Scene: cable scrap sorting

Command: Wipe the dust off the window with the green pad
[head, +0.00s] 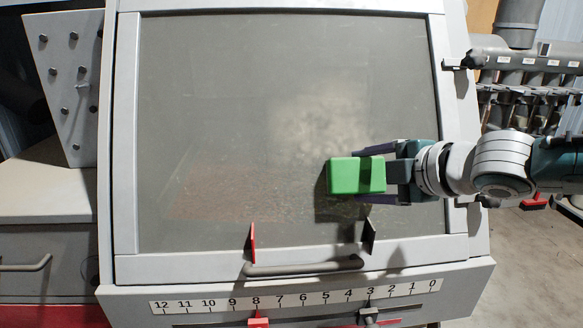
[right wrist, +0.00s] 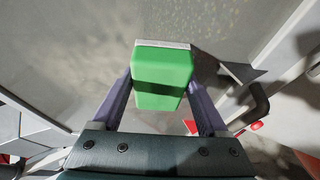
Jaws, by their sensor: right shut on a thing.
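The green pad (head: 357,175) is a block held in my right gripper (head: 375,174), in front of the lower right part of the window. The right wrist view shows the pad (right wrist: 162,75) between the two purple fingers of the gripper (right wrist: 160,95), with a pale layer on its far face. I cannot tell whether that face touches the glass. The window (head: 200,100) is a large grey pane in a light frame. A pale dusty patch (head: 318,115) shows on it, above and left of the pad. My left gripper is not in view.
Pipes (head: 525,60) stand at the right.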

